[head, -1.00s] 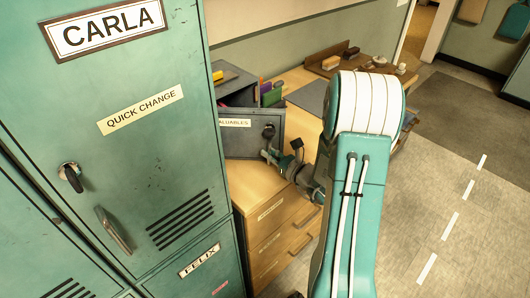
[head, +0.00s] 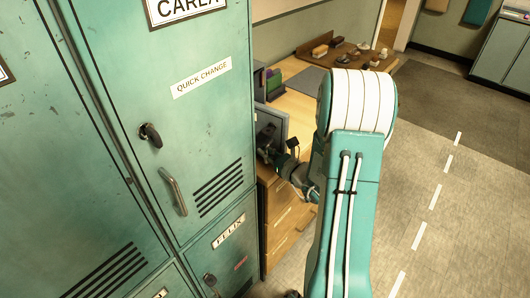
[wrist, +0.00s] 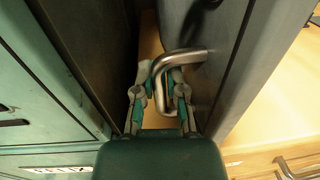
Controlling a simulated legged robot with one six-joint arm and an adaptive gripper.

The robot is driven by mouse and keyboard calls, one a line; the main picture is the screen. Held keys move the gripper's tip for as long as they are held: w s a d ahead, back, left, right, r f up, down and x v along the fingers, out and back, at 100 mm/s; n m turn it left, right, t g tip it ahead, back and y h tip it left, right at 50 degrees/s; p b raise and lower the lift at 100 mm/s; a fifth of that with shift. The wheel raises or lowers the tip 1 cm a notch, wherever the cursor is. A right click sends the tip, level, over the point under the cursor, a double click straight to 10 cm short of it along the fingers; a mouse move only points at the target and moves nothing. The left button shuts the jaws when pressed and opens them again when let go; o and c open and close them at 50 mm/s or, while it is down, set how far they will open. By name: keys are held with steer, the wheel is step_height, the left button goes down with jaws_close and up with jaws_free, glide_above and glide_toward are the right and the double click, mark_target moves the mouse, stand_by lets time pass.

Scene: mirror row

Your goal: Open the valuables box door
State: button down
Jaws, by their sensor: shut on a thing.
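The grey valuables box (head: 273,112) stands on the wooden desk just past the green locker, which hides its left part in the head view. Its grey front (wrist: 232,45) fills the right of the wrist view, with a bent metal handle (wrist: 178,58) and a dark knob above it. My gripper (wrist: 163,84) is shut on this handle, with a finger on each side. In the head view my gripper (head: 268,157) is low at the box front, partly hidden. I cannot tell how far the door stands open.
The green locker (head: 165,110) with its own handle and lock stands close on the left; its wall (wrist: 50,85) is near my gripper in the wrist view. Desk drawers (head: 285,228) are below the box. The floor on the right (head: 460,200) is clear.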

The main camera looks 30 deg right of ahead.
steer(key=shift+a, duration=0.25)
steer(key=c, duration=0.7)
jaws_free()
steer(key=shift+s+d, duration=0.1)
steer(key=shift+s, duration=0.05)
steer(key=v, duration=1.1)
steer(key=shift+s+d+f, duration=0.1)
steer(key=shift+s, duration=0.25)
